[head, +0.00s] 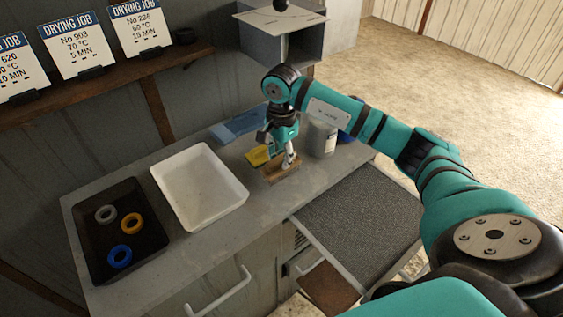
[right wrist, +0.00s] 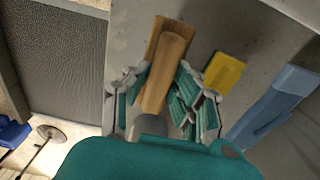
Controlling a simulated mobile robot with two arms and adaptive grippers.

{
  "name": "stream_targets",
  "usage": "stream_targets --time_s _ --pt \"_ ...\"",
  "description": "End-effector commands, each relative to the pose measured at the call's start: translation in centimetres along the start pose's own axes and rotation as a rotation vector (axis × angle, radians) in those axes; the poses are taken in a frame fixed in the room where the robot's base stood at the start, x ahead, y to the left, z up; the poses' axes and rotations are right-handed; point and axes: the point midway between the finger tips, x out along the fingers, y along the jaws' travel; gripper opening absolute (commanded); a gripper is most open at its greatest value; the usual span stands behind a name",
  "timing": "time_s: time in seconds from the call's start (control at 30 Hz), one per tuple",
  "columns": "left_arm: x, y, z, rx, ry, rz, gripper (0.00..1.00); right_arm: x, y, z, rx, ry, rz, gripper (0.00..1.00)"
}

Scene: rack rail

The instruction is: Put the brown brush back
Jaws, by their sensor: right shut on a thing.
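The brown brush (head: 281,171) is at the right part of the grey counter, below my right gripper (head: 279,155). It looks like a wooden block with a lighter wooden grip. In the right wrist view the brush (right wrist: 168,62) runs between the fingers of my right gripper (right wrist: 164,88), which is shut on its grip. The brush is on or just above the counter; I cannot tell if it touches. Its underside is hidden. My left gripper is not in view.
A yellow piece (head: 257,156) and a blue item (head: 238,126) are left of the brush. A grey can (head: 320,138) stands right. A white tray (head: 228,205) and a black tray (head: 93,264) with rings are at left. A dark grey textured surface (head: 365,212) lies in front.

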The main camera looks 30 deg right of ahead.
Motion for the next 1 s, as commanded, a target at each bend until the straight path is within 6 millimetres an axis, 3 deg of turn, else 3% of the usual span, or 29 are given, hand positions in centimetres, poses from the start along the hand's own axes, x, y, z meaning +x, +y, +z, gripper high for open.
stream_targets --time_s 0.23,0.6,0.63,0.77,1.0 --pt "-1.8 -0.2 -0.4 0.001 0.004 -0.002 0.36 2.9 0.2 0.1 0.001 -0.001 0.005 0.00" --pt "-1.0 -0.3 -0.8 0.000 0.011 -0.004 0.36 3.7 0.1 0.0 0.000 0.001 0.001 0.00" --pt "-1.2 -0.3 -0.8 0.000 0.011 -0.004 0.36 3.5 0.1 0.0 0.000 0.001 0.001 0.27" --pt "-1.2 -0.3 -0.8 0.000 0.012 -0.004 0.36 3.5 0.1 0.0 0.000 0.001 0.002 0.44" --pt "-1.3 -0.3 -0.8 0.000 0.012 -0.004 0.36 3.5 0.1 0.0 0.000 0.001 0.002 0.47"
